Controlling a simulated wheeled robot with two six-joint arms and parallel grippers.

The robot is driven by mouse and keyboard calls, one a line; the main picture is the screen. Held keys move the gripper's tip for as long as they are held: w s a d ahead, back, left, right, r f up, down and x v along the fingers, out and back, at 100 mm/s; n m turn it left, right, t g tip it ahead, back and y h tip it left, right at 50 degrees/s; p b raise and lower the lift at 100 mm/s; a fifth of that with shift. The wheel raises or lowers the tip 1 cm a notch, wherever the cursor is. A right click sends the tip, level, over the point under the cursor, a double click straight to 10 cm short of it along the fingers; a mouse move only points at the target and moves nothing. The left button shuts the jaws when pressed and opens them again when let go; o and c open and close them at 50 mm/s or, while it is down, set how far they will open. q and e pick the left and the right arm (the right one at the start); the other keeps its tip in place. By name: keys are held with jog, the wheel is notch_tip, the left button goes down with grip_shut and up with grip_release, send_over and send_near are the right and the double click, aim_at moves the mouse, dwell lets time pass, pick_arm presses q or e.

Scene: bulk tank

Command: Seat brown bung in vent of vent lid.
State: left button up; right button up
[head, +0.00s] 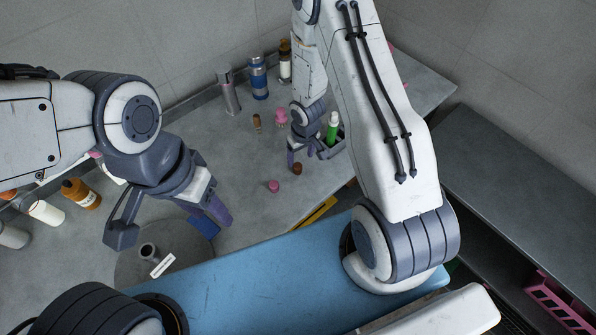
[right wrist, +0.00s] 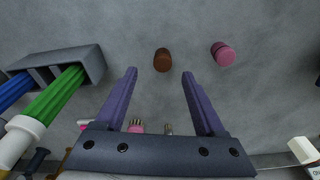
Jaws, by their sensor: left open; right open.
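The brown bung (head: 297,168) stands on the grey worktop. In the right wrist view the brown bung (right wrist: 162,60) lies just beyond and between the fingertips. My right gripper (head: 301,158) is open and empty, low over the worktop; its open fingers (right wrist: 160,73) show in the right wrist view. The vent lid (head: 195,268), a grey round disc, is at the lower left, partly hidden by the blue surface. Its short upright vent (head: 148,250) has a dark open top, with a white label beside it. My left gripper (head: 168,222) is open and empty above the lid's far side.
A pink bung (head: 273,186) stands near the brown one, also in the right wrist view (right wrist: 222,54). A grey holder (right wrist: 95,62) with green and blue handled tools is beside the right gripper. Bottles (head: 258,77) stand along the wall. More bottles (head: 80,193) are at left.

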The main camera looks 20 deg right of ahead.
aim_at(298, 165)
jog(key=f, duration=0.1)
jog(key=f+b, duration=0.1)
jog(key=f, duration=0.3)
jog(key=shift+w+a+b, duration=0.3)
jog(key=shift+w+b, duration=0.1)
jog(key=shift+c, duration=0.3)
grip_shut()
jog(key=shift+r, duration=0.1)
